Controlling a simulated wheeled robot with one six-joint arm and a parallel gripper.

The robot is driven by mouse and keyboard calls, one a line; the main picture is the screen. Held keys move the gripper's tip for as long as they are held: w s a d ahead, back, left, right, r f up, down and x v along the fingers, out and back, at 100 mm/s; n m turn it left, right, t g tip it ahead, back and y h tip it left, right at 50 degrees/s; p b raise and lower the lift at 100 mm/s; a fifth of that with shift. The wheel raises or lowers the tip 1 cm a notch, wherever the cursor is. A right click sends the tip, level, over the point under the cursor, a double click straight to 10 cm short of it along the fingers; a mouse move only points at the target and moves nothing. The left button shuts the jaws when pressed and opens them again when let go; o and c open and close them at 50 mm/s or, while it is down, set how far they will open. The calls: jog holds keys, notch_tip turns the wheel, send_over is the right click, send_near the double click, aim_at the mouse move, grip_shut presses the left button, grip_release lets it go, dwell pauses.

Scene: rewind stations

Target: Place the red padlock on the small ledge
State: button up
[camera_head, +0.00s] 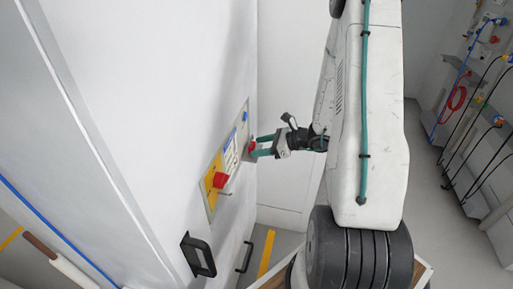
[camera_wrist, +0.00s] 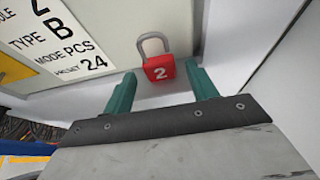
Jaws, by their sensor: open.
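The red padlock (camera_wrist: 160,69) shows in the wrist view with a grey shackle and a white "2" on its body. It sits upright on or just above a pale ledge, close against the panel. My gripper (camera_wrist: 162,82) is open, with one green finger on each side of the padlock; contact cannot be told. In the head view my gripper (camera_head: 262,146) reaches left to the panel, and a small red part of the padlock (camera_head: 252,146) shows at its fingertips. The small ledge (camera_wrist: 75,103) appears as a pale strip below the panel in the wrist view.
The panel carries a white label (camera_wrist: 62,35) and a red knob (camera_head: 220,180) on yellow. Black handles (camera_head: 198,256) stick out from the white cabinet below. Hoses and cables hang on the far right wall (camera_head: 470,90). Grey floor lies open between.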

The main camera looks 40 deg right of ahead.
jog(key=v, duration=1)
jog(key=s+a+r+n+g, duration=0.2)
jog(key=a+r+n+g, duration=0.2)
jog(key=a+r+n, duration=0.4)
jog(key=s+a+r+n+g, duration=0.2)
jog(key=a+r+n+g, duration=0.35)
jog(key=a, duration=0.45)
jog(key=s+a+r+n+h, duration=0.2)
jog(key=s+r+n+h, duration=0.2)
jog(key=s+n, duration=0.3)
jog(key=s+a+r+n+h, duration=0.3)
jog(key=s+r+n+h, duration=0.1)
jog(key=s+n, duration=0.3)
jog(key=shift+s+a+r+n, duration=0.3)
jog(key=shift+s+r+n, duration=0.05)
jog(key=shift+r+n, duration=0.1)
